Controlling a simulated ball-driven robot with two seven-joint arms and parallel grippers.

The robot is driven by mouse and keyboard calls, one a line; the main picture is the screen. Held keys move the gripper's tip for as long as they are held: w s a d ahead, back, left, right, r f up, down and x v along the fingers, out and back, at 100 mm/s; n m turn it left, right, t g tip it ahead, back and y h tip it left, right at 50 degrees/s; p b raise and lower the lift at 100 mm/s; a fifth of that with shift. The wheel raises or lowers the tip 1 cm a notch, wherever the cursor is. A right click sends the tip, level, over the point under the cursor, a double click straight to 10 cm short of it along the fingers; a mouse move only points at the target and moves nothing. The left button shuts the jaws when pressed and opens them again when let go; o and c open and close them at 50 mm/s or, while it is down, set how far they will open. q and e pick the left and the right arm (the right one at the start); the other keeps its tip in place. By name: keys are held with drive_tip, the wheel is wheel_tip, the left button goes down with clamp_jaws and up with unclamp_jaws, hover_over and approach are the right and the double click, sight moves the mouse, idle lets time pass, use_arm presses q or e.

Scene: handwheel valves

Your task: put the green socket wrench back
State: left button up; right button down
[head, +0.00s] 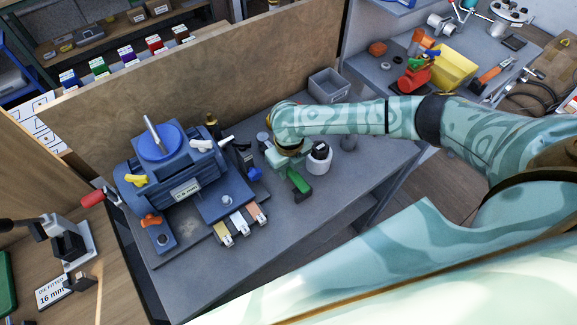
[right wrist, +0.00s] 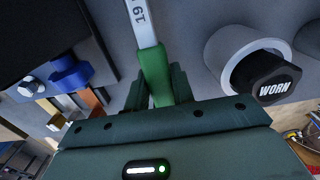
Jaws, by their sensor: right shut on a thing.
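The green socket wrench (head: 300,184) is in my right gripper (head: 284,163), over the grey bench top to the right of the blue machine. In the right wrist view, the jaws (right wrist: 157,98) are shut on its green handle (right wrist: 154,72), and a pale metal shank marked "19" runs up out of the frame. The wrench's far end is out of that view. I cannot tell from the head view whether it touches the bench. My left gripper is not in view.
The blue machine (head: 175,165) with a handwheel stands on the left of the bench (head: 310,225). A pale round holder with a black piece marked "WORN" (right wrist: 268,78) is close right of the wrench. A grey bin (head: 328,86) stands behind. The front right bench is clear.

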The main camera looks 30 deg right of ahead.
drive_tip(key=shift+f+b, duration=0.45)
drive_tip(key=shift+f, duration=0.35)
drive_tip(key=c, duration=0.6)
unclamp_jaws()
drive_tip(key=shift+c, duration=0.2)
drive_tip(key=shift+r+p, duration=2.9)
drive_tip(key=shift+r, duration=0.15)
